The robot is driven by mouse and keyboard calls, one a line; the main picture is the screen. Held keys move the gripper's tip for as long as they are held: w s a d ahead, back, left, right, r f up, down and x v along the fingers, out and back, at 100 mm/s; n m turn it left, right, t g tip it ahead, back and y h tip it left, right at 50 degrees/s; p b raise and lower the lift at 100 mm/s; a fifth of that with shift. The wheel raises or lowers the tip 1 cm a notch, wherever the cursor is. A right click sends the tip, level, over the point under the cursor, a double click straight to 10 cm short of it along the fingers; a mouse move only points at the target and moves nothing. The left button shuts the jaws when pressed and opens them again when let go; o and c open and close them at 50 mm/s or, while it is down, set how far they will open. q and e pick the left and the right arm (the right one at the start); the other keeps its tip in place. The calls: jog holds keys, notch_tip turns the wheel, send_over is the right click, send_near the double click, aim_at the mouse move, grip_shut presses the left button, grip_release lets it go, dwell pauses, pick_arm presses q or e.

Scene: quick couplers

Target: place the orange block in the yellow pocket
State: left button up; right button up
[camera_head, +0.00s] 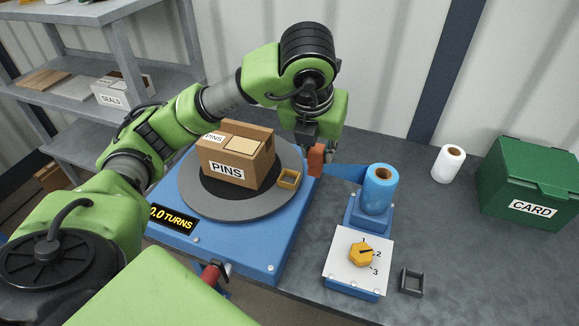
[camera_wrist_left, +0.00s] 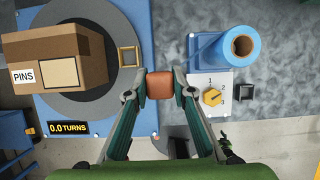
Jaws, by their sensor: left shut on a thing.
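The orange block (camera_head: 315,159) is held between the fingertips of my left gripper (camera_head: 308,146). In the left wrist view the block (camera_wrist_left: 159,85) sits squarely between the two finger pads (camera_wrist_left: 160,76). The yellow pocket (camera_head: 286,186) is a small square open frame on the grey turntable, beside the cardboard box. In the left wrist view the pocket (camera_wrist_left: 121,57) lies up and left of the block, apart from it, and looks empty. In the head view the block is just right of the pocket, near the blue base's right edge. My right gripper is not in view.
The PINS box (camera_head: 236,158) stands on the turntable (camera_head: 205,203), left of the pocket. A blue film roll (camera_head: 379,188) stands right, with film stretching toward the turntable. A selector dial (camera_head: 360,253), a dark square frame (camera_head: 411,293) and a green CARD bin (camera_head: 528,180) are farther right.

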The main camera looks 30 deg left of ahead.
pick_arm(q)
jog(key=w+a+f+p, duration=0.1)
jog(key=a+f, duration=0.2)
jog(key=a+f+p, duration=0.1)
jog(key=a+f, duration=0.2)
jog(key=w+a+f+p, duration=0.1)
jog(key=a+f, duration=0.1)
jog(key=f, duration=0.2)
jog(key=shift+w+a, duration=0.35)
jog(key=shift+a, duration=0.05)
jog(key=shift+f, duration=0.4)
jog(key=o, duration=1.1)
